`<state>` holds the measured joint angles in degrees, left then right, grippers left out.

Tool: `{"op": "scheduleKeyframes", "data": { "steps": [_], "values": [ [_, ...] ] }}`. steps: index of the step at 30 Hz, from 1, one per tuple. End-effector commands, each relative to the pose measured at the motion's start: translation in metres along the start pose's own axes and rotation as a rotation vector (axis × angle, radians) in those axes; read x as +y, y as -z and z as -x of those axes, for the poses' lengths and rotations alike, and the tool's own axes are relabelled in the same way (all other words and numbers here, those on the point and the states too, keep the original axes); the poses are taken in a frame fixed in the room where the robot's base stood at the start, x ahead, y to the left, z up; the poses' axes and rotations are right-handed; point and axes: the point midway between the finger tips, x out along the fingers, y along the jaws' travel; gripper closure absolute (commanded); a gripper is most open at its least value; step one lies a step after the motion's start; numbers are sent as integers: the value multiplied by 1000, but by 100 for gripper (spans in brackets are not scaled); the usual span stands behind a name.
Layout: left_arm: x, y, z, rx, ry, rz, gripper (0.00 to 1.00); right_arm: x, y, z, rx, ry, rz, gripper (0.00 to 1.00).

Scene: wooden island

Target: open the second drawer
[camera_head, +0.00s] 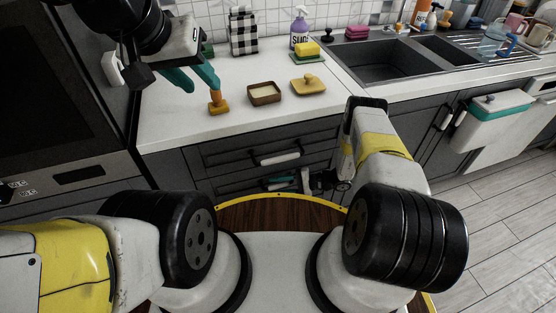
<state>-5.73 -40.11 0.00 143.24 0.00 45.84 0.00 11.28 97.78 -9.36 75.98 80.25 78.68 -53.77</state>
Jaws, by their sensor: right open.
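The grey island front has an upper drawer (222,157) with a pale bar handle (280,159). The second drawer (238,186) lies below it, with a pale handle (283,187) partly hidden. Both look shut. My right gripper (292,181) is low in front of the second drawer, near its handle. It is open, its teal fingers are small, and contact with the handle cannot be told. My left gripper (203,88) is above the counter at the left, its teal fingers apart, one tip close to the handle of an orange brush (217,105).
The sink (370,62) is to the right. An oven (60,110) stands at the left. Floor (500,220) is clear at right.

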Motion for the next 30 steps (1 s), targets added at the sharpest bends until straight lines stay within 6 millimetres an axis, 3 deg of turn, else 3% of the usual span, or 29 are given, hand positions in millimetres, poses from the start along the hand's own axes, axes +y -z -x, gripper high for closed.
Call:
{"op": "scheduleKeyframes", "data": {
  "steps": [2,8,30],
  "values": [
    [0,0,0,0,0,0,64,0,0,0,0,0,0,63],
    [0,0,0,0,0,0,64,0,0,0,0,0,0,100],
    [0,0,0,0,0,0,64,0,0,0,-1,0,0,100]
  ]
}}
